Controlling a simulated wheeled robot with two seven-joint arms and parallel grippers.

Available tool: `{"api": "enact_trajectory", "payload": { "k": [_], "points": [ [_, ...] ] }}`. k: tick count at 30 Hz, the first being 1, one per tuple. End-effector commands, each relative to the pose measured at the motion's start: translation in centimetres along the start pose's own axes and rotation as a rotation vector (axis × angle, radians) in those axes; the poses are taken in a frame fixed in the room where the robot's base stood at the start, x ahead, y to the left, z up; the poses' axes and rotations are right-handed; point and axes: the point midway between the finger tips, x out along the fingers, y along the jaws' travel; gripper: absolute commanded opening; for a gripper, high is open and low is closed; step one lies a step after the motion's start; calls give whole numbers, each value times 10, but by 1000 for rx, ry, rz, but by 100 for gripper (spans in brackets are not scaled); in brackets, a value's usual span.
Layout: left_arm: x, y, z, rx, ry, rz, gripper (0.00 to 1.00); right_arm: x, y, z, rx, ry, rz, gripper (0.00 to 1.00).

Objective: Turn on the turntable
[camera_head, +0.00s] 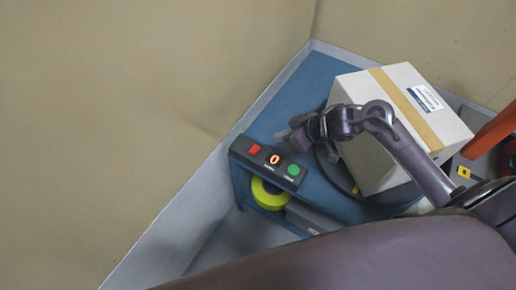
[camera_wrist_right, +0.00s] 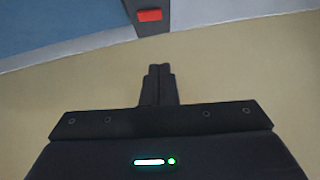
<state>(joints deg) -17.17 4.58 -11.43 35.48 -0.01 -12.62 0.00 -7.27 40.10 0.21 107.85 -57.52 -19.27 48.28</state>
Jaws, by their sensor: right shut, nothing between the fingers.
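The control box (camera_head: 270,172) sits on the near left corner of the blue table and carries a red button (camera_head: 254,149), a lit orange display showing 0 (camera_head: 274,159) and a green button (camera_head: 293,170). The turntable (camera_head: 331,155) is a dark disc, mostly covered by a cardboard box (camera_head: 384,170) with tape and a label. My right gripper (camera_head: 289,138) is just behind the control box, left of the cardboard box. In the right wrist view its fingers (camera_wrist_right: 160,72) are shut and empty, with the red button (camera_wrist_right: 150,15) beyond them. My left gripper is not seen.
The blue table (camera_head: 310,80) is bare behind the turntable. A yellow-green roll (camera_head: 268,194) is below the control box. A grey wall edge (camera_head: 190,200) runs along the left. An orange frame part (camera_head: 492,130) stands at the right.

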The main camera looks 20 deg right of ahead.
Motion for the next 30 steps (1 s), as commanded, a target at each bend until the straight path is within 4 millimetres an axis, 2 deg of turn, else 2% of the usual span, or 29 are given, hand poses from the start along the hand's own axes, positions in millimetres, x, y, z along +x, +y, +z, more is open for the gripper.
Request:
{"api": "enact_trajectory", "payload": {
  "k": [7,11,14,25,30],
  "points": [
    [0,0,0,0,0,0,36,1,0,0,0,1,2,0],
    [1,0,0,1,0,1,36,11,0,0,3,2,3,0],
    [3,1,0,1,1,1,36,27,0,0,2,3,0,0],
    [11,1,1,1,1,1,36,105,0,-1,2,3,2,0],
    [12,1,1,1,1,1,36,121,0,20,1,-1,2,0]
  ]
}}
